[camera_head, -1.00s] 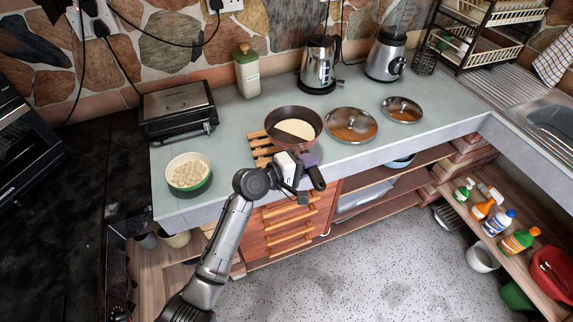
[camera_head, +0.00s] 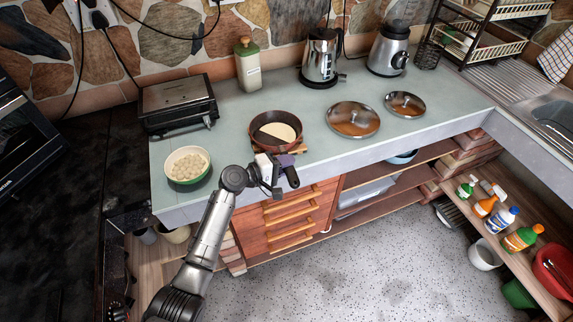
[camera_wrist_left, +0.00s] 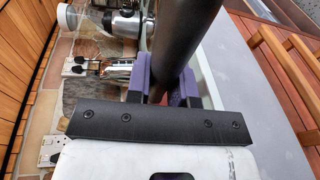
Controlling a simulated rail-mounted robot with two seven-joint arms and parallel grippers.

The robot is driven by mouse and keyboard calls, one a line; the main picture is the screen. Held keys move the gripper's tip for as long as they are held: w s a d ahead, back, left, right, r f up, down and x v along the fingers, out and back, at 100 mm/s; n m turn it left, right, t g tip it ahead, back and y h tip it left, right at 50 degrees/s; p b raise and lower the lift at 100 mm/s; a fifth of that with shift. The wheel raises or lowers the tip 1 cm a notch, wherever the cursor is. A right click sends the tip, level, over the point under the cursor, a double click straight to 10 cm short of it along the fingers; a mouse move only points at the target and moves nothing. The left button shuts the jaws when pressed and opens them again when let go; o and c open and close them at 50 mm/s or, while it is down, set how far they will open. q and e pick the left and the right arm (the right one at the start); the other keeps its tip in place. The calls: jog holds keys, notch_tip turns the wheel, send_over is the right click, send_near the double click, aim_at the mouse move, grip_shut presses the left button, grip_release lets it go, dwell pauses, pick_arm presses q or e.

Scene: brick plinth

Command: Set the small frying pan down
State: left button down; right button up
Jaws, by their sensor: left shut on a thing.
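The small frying pan (camera_head: 262,141) is reddish brown with a pale round food piece inside. It is level over the wooden trivet (camera_head: 300,149) near the counter's front edge, covering most of it. I cannot tell whether its base touches the slats. My left gripper (camera_head: 284,162) is shut on the pan's black handle (camera_head: 292,178), which points toward the front past the counter edge. In the left wrist view the purple-padded fingers (camera_wrist_left: 168,85) clamp the dark handle (camera_wrist_left: 185,35) from both sides. My right gripper is not in view.
A bowl of pale pieces (camera_head: 187,166) stands left of the pan. Two glass lids (camera_head: 353,119) lie to the right. A grill (camera_head: 178,105), a jar (camera_head: 248,65), a kettle (camera_head: 320,58) and a blender (camera_head: 388,52) stand behind.

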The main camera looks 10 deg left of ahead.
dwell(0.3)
pick_arm(q)
jog(key=c, duration=1.4)
grip_release()
jog(key=shift+f, duration=0.15)
jog(key=shift+c, duration=0.2)
jog(key=o, duration=0.4)
jog(key=shift+o, duration=0.2)
jog(key=shift+a, duration=0.15)
jog(key=v, duration=1.1)
jog(key=shift+s+a+r, duration=0.2)
jog(key=shift+s+r, duration=0.05)
